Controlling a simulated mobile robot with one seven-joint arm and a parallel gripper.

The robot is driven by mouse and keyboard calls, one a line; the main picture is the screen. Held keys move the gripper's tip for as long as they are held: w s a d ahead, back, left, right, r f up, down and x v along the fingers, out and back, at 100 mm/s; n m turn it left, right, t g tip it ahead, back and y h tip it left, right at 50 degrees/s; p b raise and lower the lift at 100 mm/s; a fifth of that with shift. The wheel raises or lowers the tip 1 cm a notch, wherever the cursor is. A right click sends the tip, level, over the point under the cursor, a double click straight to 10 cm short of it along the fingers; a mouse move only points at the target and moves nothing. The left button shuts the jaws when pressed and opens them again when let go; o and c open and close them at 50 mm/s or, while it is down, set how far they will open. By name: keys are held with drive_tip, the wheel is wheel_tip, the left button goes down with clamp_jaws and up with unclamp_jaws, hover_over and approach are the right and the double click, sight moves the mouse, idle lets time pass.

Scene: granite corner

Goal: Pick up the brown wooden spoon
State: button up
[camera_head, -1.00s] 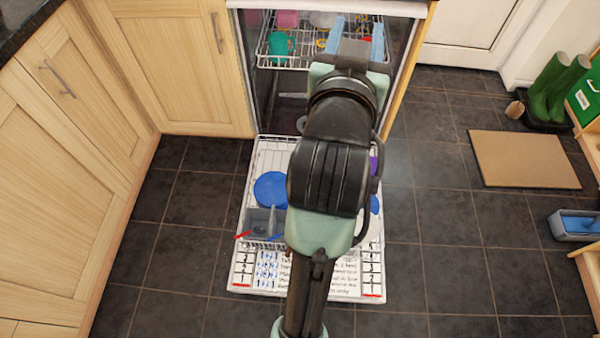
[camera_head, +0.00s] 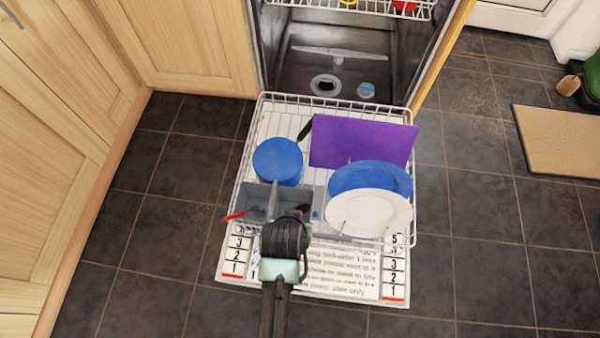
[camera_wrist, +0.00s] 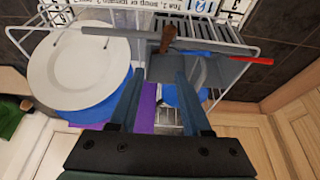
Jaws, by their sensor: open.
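A narrow brown piece, which looks like the wooden spoon (camera_wrist: 167,38), stands up from the grey cutlery basket (camera_wrist: 222,68) in the wrist view. Only its upper part shows; the rest is hidden in the basket. In the head view a small brown patch shows in the basket (camera_head: 258,192), close to my arm. My gripper (camera_wrist: 160,73) is open and empty, its two fingers pointing towards the basket with the brown piece just beyond the tips, roughly between them. In the head view my wrist hides the fingers.
The lower rack (camera_head: 262,125) is pulled out over the open dishwasher door. It holds a blue round container (camera_head: 278,160), a purple board (camera_head: 360,142), a blue plate (camera_head: 372,177) and a white plate (camera_head: 370,214). A red handle (camera_head: 234,216) sticks out left of the basket.

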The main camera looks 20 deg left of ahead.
drive_tip(key=b+x, duration=0.2)
drive_tip(key=x, duration=0.3)
drive_tip(key=shift+w+f+b, duration=0.15)
drive_tip(key=shift+f+b, duration=0.15)
drive_tip(key=shift+f, duration=0.05)
drive_tip(key=b+x, duration=0.3)
drive_tip(key=x, duration=0.1)
drive_tip(key=shift+a+f+b, duration=0.2)
drive_tip(key=shift+b, duration=0.15)
drive_tip(key=shift+w+f, duration=0.15)
drive_tip(key=shift+f, duration=0.1)
drive_tip(key=shift+f, duration=0.25)
clamp_jaws()
